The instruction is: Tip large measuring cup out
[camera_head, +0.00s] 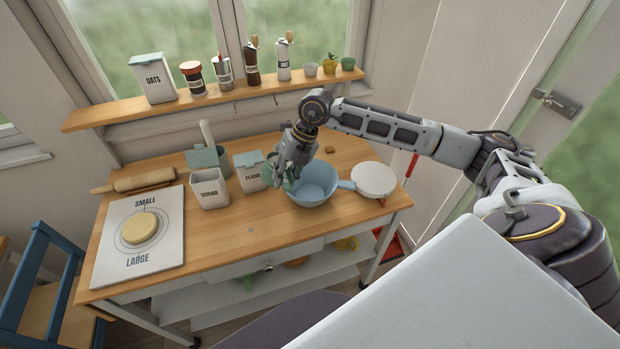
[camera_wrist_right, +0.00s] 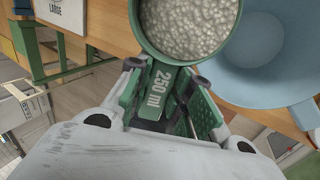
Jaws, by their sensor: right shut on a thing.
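The large measuring cup (camera_wrist_right: 190,25) is green, and its handle is marked 250 ml. In the right wrist view it is filled with white, grainy stuff and looks about level. My right gripper (camera_wrist_right: 163,95) is shut on the cup's handle. In the head view the right gripper (camera_head: 286,184) is at the left rim of the blue bowl (camera_head: 316,186), and the cup is mostly hidden there. The bowl also shows beside the cup in the right wrist view (camera_wrist_right: 275,75); its visible inside looks bare. My left gripper is not in view.
The flour canister (camera_head: 249,178) and sugar canister (camera_head: 209,189) stand left of the bowl. A white round pan-like thing (camera_head: 374,179) is at its right. The front middle worktop (camera_head: 250,240) is clear.

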